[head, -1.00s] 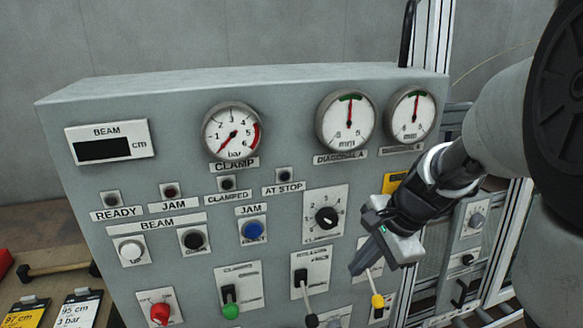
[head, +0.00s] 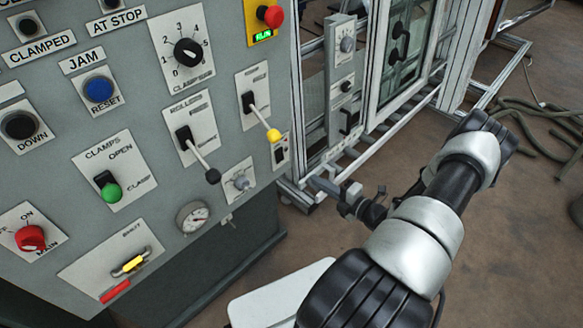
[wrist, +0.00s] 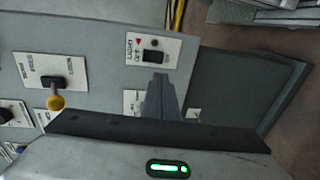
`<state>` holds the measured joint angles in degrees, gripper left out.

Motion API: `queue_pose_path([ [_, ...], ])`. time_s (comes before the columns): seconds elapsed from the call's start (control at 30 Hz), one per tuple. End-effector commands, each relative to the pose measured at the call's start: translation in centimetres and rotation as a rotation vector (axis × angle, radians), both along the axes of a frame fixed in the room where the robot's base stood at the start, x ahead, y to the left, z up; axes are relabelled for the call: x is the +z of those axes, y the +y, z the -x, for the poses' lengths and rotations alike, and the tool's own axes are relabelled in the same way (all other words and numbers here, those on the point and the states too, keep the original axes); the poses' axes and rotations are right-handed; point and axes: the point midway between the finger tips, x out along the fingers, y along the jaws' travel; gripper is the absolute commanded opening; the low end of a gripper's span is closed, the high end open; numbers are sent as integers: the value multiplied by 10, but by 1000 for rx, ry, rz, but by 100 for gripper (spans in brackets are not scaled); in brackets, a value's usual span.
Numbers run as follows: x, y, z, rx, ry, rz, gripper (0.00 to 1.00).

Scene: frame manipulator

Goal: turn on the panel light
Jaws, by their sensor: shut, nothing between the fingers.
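The panel light switch is a small black rocker (wrist: 153,56) on a white plate with a "LIGHT" label, in the upper middle of the wrist view. In the head view its plate (head: 281,151) is small and partly hidden by the yellow-knobbed lever. Whether the rocker is on or off cannot be told. My gripper (head: 318,184) is to the right of the panel's lower right edge in the head view. In the wrist view its closed fingers (wrist: 160,82) point up at the switch plate, their tips just below the rocker. Contact cannot be made out.
The yellow-knobbed lever (head: 262,119) sticks out left of the light switch, with a black-knobbed lever (head: 198,155) further left. A metal frame (head: 345,115) stands right of the panel.

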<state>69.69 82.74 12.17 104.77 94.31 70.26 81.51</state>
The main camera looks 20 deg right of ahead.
Motion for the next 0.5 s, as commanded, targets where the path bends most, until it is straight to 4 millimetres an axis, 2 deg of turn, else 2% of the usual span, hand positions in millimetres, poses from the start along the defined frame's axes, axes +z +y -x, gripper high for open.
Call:
queue_pose_path([
  [0.33,-1,-1,0,-9,1,-8,0],
  [0.5,-4,4,-12,-5,0,-7,0],
])
